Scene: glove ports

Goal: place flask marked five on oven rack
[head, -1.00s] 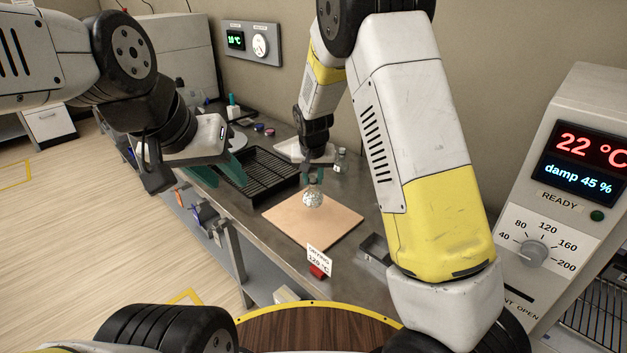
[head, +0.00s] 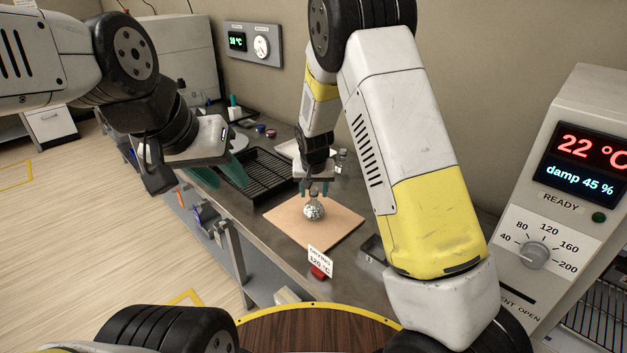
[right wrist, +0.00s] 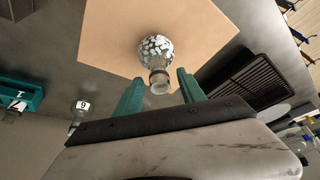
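A round glass flask (head: 314,210) with speckled contents rests on a tan board on the bench. Its neck points up. No number on it is readable. My right gripper (head: 315,190) is just above it, its teal fingers open on either side of the neck. In the right wrist view, the flask (right wrist: 157,50) has its neck between the spread fingertips (right wrist: 160,88), with a gap on each side. The oven rack (head: 597,310) shows partly at the lower right. My left gripper (head: 232,170) is over the bench by the black tray; its finger gap is unclear.
The tan board (head: 342,222) lies beside a black ribbed tray (head: 262,180). A drying card reading 120 °C (head: 320,260) stands at the bench's front. The oven panel (head: 555,235) reads 22 °C and READY.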

